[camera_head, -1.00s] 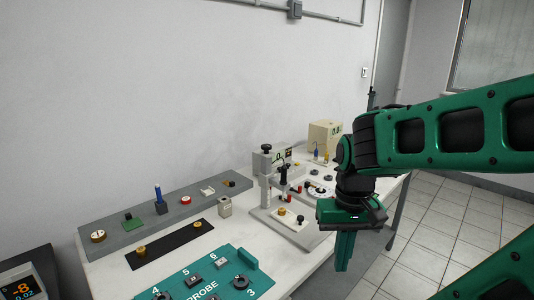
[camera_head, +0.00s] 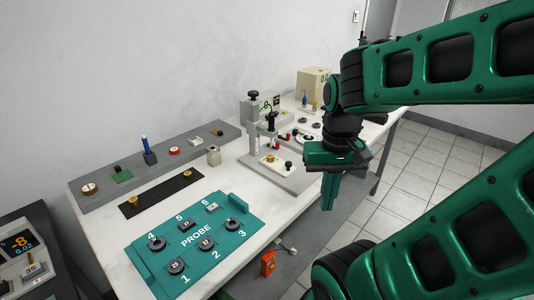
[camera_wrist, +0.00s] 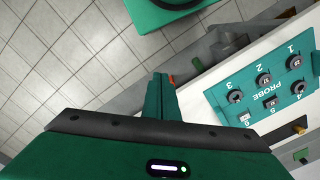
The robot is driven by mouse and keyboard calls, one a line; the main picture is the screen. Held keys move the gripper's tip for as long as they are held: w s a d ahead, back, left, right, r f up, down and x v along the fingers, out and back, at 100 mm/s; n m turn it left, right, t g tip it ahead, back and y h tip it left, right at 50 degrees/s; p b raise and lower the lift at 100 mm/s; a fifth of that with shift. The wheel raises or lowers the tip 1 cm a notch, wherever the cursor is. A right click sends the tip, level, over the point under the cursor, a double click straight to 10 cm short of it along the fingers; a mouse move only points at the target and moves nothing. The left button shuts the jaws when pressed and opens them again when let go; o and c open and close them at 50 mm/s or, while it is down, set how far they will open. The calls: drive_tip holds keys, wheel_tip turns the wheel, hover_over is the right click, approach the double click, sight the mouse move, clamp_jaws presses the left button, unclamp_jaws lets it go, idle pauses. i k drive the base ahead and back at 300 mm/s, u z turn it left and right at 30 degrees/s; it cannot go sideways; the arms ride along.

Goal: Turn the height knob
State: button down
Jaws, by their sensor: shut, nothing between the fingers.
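A pale stand (camera_head: 288,180) is on the white bench, just left of my gripper in the head view. A black knob (camera_head: 252,96) tops its rear column, and another black knob (camera_head: 271,117) sits on a nearer upright. I cannot tell from any label which is the height knob. My gripper (camera_head: 328,206) points down, shut and empty, to the right of the stand and past the bench's front edge, apart from both knobs. Its fingers (camera_wrist: 161,94) also show in the wrist view, where the stand is not visible.
A teal PROBE board (camera_head: 170,264) with several numbered round pieces lies at the front of the bench. A grey strip (camera_head: 100,192) with small parts runs along the wall. A display box (camera_head: 22,250) stands at left. A red object (camera_head: 268,262) is below the bench edge.

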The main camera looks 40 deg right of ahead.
sight(253, 95)
drive_tip(key=u, duration=1.25)
drive_tip(key=k, duration=0.75)
drive_tip(key=z, duration=1.45)
